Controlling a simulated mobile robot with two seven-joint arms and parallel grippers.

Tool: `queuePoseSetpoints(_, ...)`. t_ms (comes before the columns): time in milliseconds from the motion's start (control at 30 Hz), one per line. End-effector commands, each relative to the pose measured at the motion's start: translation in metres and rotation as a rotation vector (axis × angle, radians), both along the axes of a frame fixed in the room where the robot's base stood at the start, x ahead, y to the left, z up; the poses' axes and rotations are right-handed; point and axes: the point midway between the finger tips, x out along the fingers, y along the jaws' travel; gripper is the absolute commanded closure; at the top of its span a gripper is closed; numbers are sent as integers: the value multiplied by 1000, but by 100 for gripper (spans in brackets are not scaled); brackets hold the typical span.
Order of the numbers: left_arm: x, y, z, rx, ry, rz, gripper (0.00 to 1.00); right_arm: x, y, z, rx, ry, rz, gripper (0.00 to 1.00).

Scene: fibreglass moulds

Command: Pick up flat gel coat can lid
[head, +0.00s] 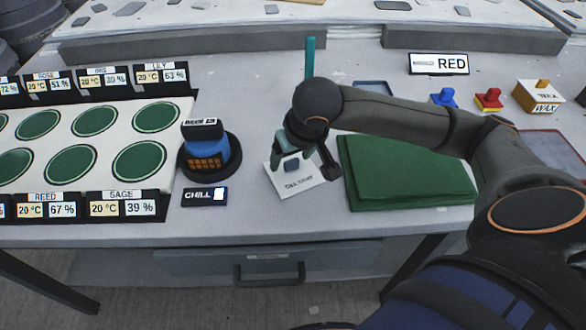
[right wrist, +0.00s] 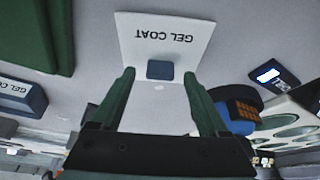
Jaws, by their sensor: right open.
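The flat gel coat can lid (head: 299,186) is a white square plate lettered GEL COAT, with a small blue-grey square knob in its middle. It lies on the grey bench, partly hidden by my right gripper (head: 293,160) in the head view. In the right wrist view the lid (right wrist: 165,28) lies ahead of my right gripper (right wrist: 160,76). Its green fingers are spread apart, with the knob (right wrist: 160,70) between their tips in the picture; contact cannot be told. A blue-grey box labelled GEL COAT (right wrist: 20,97) is at the left there. My left gripper is out of view.
A green slab (head: 400,172) lies right of the lid. A blue device on a dark round base (head: 205,150) and a CHILL display (head: 204,196) stand left. A wax box (head: 538,97) and red and blue knobbed pieces are back right. Bare bench lies in front of the lid.

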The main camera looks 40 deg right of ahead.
Motion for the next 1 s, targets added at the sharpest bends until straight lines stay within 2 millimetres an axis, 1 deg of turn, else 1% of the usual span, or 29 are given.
queuePoseSetpoints(133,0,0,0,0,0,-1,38,0,0,0,0,0,0,24)
queuePoseSetpoints(800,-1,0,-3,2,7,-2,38,0,0,1,0,0,-1,99)
queuePoseSetpoints(1000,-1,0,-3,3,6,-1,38,0,0,1,0,0,-1,100)
